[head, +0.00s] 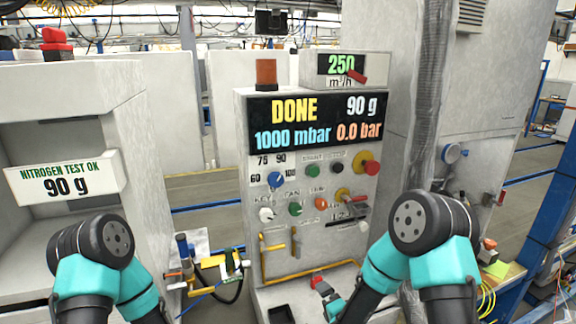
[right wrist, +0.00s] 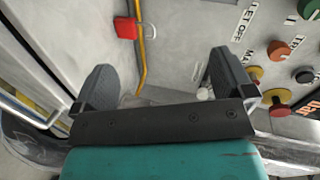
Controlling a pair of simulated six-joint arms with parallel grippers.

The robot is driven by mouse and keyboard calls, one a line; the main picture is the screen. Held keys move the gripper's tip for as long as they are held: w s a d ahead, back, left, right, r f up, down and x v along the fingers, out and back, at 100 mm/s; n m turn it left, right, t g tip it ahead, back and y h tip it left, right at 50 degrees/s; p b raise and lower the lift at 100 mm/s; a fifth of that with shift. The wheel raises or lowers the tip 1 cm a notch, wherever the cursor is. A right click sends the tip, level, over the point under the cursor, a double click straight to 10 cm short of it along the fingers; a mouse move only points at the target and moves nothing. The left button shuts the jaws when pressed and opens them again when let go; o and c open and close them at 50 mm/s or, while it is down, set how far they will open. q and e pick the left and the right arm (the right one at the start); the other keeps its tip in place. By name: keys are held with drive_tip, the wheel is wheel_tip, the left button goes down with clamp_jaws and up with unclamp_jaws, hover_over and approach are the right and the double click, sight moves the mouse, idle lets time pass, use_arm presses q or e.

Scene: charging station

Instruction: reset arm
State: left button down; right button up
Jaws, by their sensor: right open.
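The charging station panel (head: 315,165) stands in the middle of the head view. Its display (head: 318,120) reads DONE, 90 g, 1000 mbar and 0.0 bar. My right gripper (head: 324,289) is low in front of the panel, small and partly hidden by my right arm. In the right wrist view its two fingers (right wrist: 162,85) are wide apart with nothing held between them. My left arm shows at the lower left of the head view, but its gripper cannot be made out.
A blue knob (head: 276,180), an orange button (head: 320,203) and a red-and-yellow button (head: 371,167) stick out from the panel. A yellow pipe (head: 310,272) runs along its bottom. A cabinet with a sign (head: 66,182) reading 90 g stands at left. A red tag (right wrist: 125,28) shows in the wrist view.

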drive_tip(key=s+d+f+n+g, duration=0.3)
drive_tip(key=s+f+g, duration=0.1)
drive_tip(key=s, duration=0.4)
drive_tip(key=s+d+f+n+g, duration=0.3)
drive_tip(key=s+f+g, duration=0.2)
drive_tip(key=s+f, duration=0.2)
drive_tip(key=s+d+f+n+g, duration=0.4)
drive_tip(key=s+f, duration=0.2)
drive_tip(key=s, duration=0.2)
drive_tip(key=shift+s+h, duration=0.4)
